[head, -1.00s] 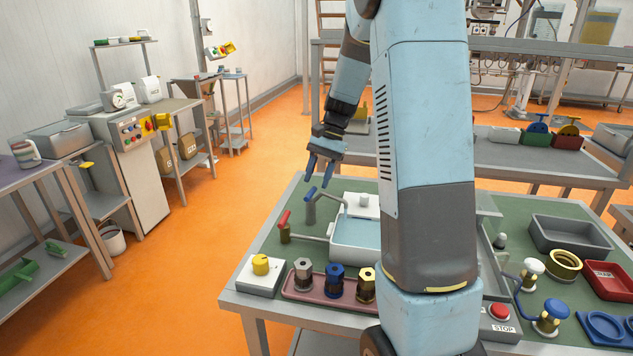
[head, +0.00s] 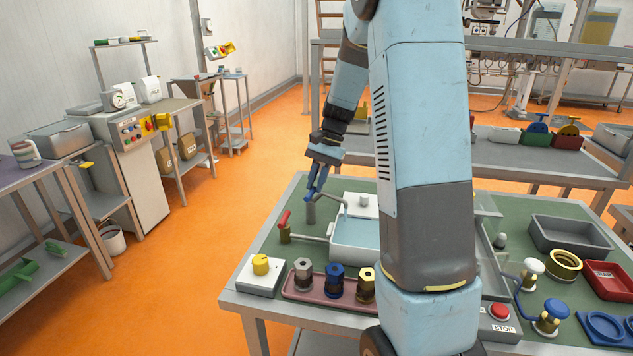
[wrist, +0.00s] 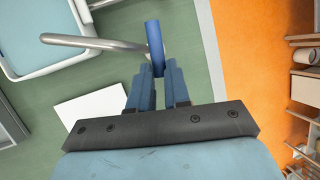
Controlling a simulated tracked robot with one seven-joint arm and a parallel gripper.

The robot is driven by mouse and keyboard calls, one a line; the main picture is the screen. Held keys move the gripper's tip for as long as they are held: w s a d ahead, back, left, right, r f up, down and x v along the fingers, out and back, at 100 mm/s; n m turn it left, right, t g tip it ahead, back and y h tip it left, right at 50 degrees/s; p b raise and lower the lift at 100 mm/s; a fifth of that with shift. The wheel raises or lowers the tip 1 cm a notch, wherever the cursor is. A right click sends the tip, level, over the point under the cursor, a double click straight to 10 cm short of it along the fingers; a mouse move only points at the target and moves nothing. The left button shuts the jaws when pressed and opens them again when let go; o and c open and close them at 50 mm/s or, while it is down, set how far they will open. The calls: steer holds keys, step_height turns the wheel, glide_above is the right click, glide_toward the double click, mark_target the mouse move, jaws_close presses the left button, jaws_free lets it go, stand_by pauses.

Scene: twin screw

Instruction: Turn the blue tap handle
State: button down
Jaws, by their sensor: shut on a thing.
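The blue tap handle (wrist: 154,38) shows in the wrist view as an upright blue bar in front of the metal spout (wrist: 95,42). My gripper (wrist: 159,68) has its two blue fingers closed on the near end of the handle. In the head view my gripper (head: 314,195) reaches down to the top of the grey tap post (head: 310,214) at the back left of the bench. The handle is mostly hidden there by the fingers.
The red-handled tap (head: 285,226) stands just in front, left of the basin (head: 355,236). A yellow knob (head: 260,264) on a white box and a tray (head: 298,297) of several hex fittings are at the front. The green bench is clear behind the taps.

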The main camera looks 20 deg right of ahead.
steer(key=m, duration=0.1)
steer(key=m+t, duration=0.1)
steer(key=s+m, duration=0.1)
steer(key=shift+d+m+t, duration=0.25)
steer(key=shift+m+t, duration=0.05)
steer(key=c, duration=1.1)
jaws_free()
steer(key=shift+w, duration=0.1)
steer(key=v, duration=1.3)
steer(key=shift+d+r, duration=0.25)
steer(key=shift+d, duration=0.1)
